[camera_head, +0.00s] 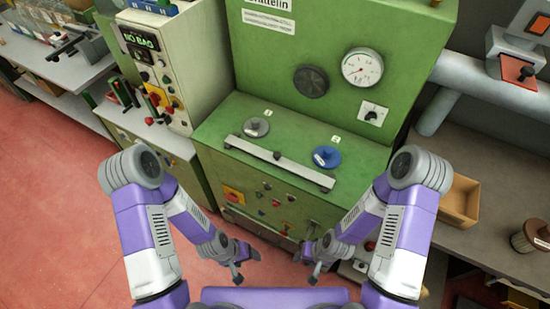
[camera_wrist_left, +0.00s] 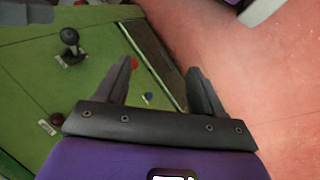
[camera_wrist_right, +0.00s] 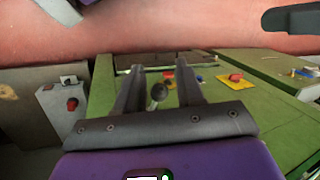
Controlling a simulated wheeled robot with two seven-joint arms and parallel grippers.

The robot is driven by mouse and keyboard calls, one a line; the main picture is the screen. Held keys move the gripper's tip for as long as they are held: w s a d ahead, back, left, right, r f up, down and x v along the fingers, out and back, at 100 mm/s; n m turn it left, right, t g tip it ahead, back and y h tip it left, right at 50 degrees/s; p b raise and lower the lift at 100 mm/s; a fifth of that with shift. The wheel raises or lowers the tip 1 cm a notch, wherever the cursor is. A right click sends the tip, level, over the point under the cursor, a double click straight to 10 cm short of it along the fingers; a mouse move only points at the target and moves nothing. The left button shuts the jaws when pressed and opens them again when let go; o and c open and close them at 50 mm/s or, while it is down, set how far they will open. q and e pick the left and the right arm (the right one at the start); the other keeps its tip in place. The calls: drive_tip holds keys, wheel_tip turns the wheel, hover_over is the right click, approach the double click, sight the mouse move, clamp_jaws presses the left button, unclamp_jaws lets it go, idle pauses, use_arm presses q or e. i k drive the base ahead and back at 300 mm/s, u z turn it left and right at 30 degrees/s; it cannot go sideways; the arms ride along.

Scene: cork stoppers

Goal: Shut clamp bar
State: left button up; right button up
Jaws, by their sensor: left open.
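The clamp bar (camera_head: 300,172) is a long pale metal bar with a small dark knob (camera_head: 277,155) near its middle. It lies slantwise along the front of the green machine's top, in front of a grey round cap (camera_head: 256,127) and a blue round cap (camera_head: 326,157). My left gripper (camera_head: 247,267) is open and empty, low in front of the machine; its spread fingers show in the left wrist view (camera_wrist_left: 162,85). My right gripper (camera_head: 306,268) is also low in front, its fingers apart (camera_wrist_right: 159,85). A dark-knobbed lever shows between them in the right wrist view; contact cannot be told.
The green machine's front (camera_head: 270,195) carries switches and levers. A gauge (camera_head: 362,67) and a dark round knob (camera_head: 311,81) sit on its upright panel. A control cabinet (camera_head: 165,65) stands left, and a cardboard box (camera_head: 460,199) right. Red floor (camera_head: 60,200) is clear at left.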

sight(275, 157)
drive_tip(key=z, duration=1)
drive_tip(key=k, duration=0.65)
drive_tip(key=u, duration=1.2)
drive_tip(key=i, duration=0.5)
